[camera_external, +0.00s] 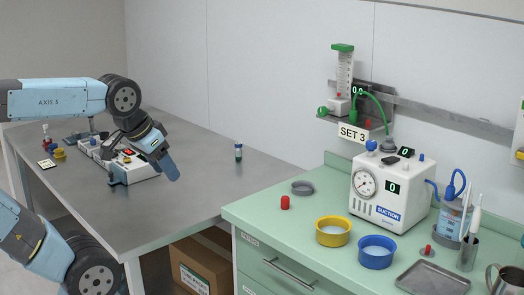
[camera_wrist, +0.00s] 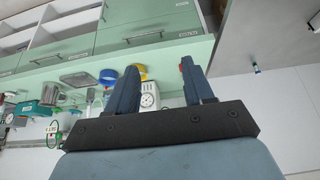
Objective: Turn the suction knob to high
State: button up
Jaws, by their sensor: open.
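The white suction unit (camera_external: 414,180) stands on the green counter, with a round gauge (camera_external: 364,183) on its front and a blue SUCTION label. Its lit display (camera_external: 393,187) reads 0. My gripper (camera_external: 170,168) is over the grey table, well left of the unit, pointing down and empty. In the wrist view the jaws (camera_wrist: 160,66) are apart, with the unit (camera_wrist: 150,97) partly visible beyond them.
On the counter (camera_external: 270,213) are a yellow bowl (camera_external: 333,238), a blue bowl (camera_external: 376,262), a red cap (camera_external: 285,202), a grey dish (camera_external: 302,187) and a metal tray (camera_external: 432,280). A flowmeter (camera_external: 344,72) hangs on the wall rail. A vial (camera_external: 238,152) stands on the table.

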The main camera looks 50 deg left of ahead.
jog(key=shift+o, duration=0.4)
jog(key=w+d+r+m, duration=0.1)
jog(key=w+r+m, duration=0.1)
jog(key=w+r, duration=0.6)
jog(key=w, duration=0.4)
jog(key=shift+w+d+r+h, duration=0.2)
jog(key=shift+d+r+h, duration=0.05)
jog(key=shift+d+h, duration=0.1)
jog(key=w+d+r+m+g, duration=0.1)
jog(key=w+r, duration=0.1)
jog(key=w, duration=0.6)
jog(key=w+d+r+m, duration=0.1)
jog(key=w+d+r, duration=0.15)
jog(key=w, duration=0.55)
jog(key=m+g+h, duration=0.1)
jog(key=m+h, duration=0.2)
jog(key=m, duration=0.2)
send_over(371, 142)
jog(key=s+a, duration=0.4)
notch_tip(371, 142, down, 5)
jog(key=shift+y, duration=0.25)
jog(key=x, duration=1.4)
jog(key=shift+s+a+f, duration=0.1)
jog(key=shift+s+a, duration=0.05)
jog(key=c, duration=1)
